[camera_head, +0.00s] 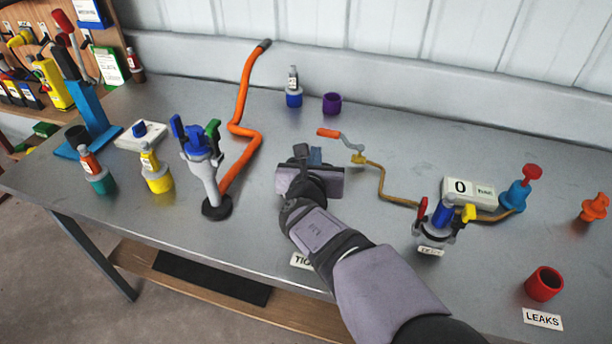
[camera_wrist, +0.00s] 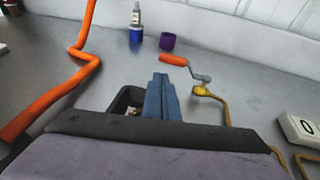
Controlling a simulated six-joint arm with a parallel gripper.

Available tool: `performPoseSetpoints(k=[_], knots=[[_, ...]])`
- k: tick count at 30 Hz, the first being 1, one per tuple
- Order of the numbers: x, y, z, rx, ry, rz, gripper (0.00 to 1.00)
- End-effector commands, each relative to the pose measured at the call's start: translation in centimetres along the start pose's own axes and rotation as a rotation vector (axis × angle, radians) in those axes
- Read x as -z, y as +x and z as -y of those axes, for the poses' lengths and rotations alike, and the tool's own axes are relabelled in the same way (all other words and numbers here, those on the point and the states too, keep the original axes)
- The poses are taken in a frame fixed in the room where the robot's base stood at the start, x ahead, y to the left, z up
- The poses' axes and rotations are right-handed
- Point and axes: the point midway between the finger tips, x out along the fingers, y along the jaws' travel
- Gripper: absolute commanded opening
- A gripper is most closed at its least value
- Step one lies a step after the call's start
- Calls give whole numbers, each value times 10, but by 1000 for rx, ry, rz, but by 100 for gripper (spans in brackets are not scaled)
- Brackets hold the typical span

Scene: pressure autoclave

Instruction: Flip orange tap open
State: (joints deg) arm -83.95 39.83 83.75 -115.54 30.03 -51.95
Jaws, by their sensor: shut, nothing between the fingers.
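An orange-handled tap (camera_head: 328,132) with a bent grey lever is on the table's middle, joined to a yellow fitting (camera_head: 359,158) on a thin brass pipe. The handle points left, toward the back. In the wrist view the orange handle (camera_wrist: 173,60) and yellow fitting (camera_wrist: 201,90) lie ahead, right of my fingers. My gripper (camera_head: 308,154) is shut and empty, just nearer and left of the tap, apart from it. My gripper's fingers (camera_wrist: 150,92) also show in the wrist view; its body hides part of the table. Another orange knob-like piece (camera_head: 594,207) stands at the far right.
An orange pipe (camera_head: 243,130) and grey valve stand (camera_head: 203,170) are to the left. A gauge box (camera_head: 470,194), valve assembly (camera_head: 438,225) and red cup (camera_head: 544,283) are right. Table between tap and cups is clear.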

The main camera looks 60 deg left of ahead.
Motion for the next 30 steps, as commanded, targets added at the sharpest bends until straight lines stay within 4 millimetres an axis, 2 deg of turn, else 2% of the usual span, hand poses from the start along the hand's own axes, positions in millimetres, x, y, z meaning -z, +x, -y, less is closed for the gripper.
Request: performPoseSetpoints(k=[6, 12, 18, 26, 30], knots=[[0, -39, -8, -2, -1, 1, 0], [0, -63, -12, -2, 0, 0, 0], [0, -73, -13, 1, 0, -1, 0], [-1, -74, -12, 2, 1, -1, 0], [-6, -72, 7, 33, 62, -14, 0]])
